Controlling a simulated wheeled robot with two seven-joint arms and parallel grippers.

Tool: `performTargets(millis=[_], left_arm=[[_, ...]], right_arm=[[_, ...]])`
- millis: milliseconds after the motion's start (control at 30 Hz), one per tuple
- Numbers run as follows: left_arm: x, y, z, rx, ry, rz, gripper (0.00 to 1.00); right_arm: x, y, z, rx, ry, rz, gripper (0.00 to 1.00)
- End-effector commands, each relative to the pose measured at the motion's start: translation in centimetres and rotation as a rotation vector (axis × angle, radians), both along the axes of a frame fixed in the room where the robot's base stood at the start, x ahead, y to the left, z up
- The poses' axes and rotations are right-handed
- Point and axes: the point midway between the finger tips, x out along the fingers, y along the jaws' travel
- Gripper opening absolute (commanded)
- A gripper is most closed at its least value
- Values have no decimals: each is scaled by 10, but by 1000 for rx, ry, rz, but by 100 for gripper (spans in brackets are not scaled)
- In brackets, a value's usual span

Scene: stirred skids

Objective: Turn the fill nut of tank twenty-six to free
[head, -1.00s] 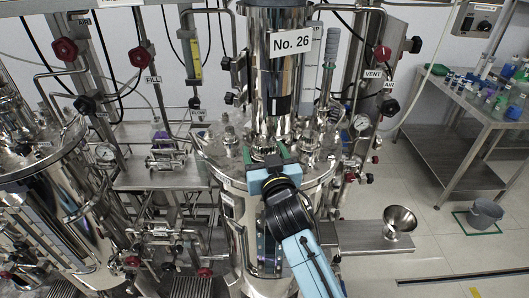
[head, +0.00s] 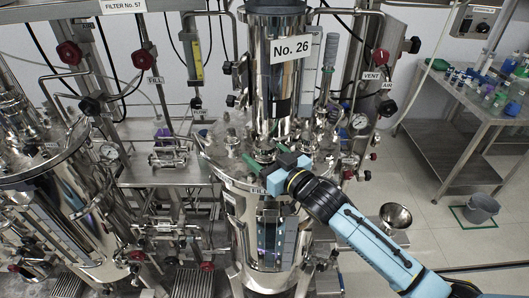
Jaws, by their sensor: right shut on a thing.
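Tank twenty-six (head: 236,190) is the shiny steel vessel in the middle, with a "No. 26" plate (head: 297,48) on the tall cylinder above its lid. A small "FILL" label shows on its front rim. My right gripper (head: 263,156) comes in from the lower right, at the front of the lid. Its green-tipped fingers are shut on the fill nut (head: 264,153), one on each side. The nut is small and partly hidden between the fingers. My left gripper is out of view.
Another tank (head: 60,200) stands at left. A steel funnel (head: 396,214) sits right of my forearm. A side table (head: 470,100) with bottles and a grey bucket (head: 481,209) stand at right.

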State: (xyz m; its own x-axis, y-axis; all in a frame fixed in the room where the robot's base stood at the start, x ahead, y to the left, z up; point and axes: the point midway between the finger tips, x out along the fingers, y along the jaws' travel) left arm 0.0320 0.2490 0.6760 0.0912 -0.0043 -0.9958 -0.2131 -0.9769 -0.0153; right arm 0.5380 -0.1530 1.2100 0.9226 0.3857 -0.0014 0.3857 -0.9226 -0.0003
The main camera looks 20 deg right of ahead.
Motion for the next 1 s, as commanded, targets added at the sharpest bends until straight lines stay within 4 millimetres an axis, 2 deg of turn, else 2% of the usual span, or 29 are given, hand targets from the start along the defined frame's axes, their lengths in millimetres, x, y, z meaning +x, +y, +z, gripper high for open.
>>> performTargets(millis=[300, 733, 767, 900, 1000], left_arm=[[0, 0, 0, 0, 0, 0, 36], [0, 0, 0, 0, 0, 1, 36], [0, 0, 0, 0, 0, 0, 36], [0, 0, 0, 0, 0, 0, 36], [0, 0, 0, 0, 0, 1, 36]], right_arm=[[1, 0, 1, -1, -4, 94, 43], [0, 0, 1, 0, -3, 105, 43], [0, 0, 1, 0, -3, 105, 67], [0, 0, 1, 0, -3, 105, 85], [0, 0, 1, 0, -3, 105, 87]])
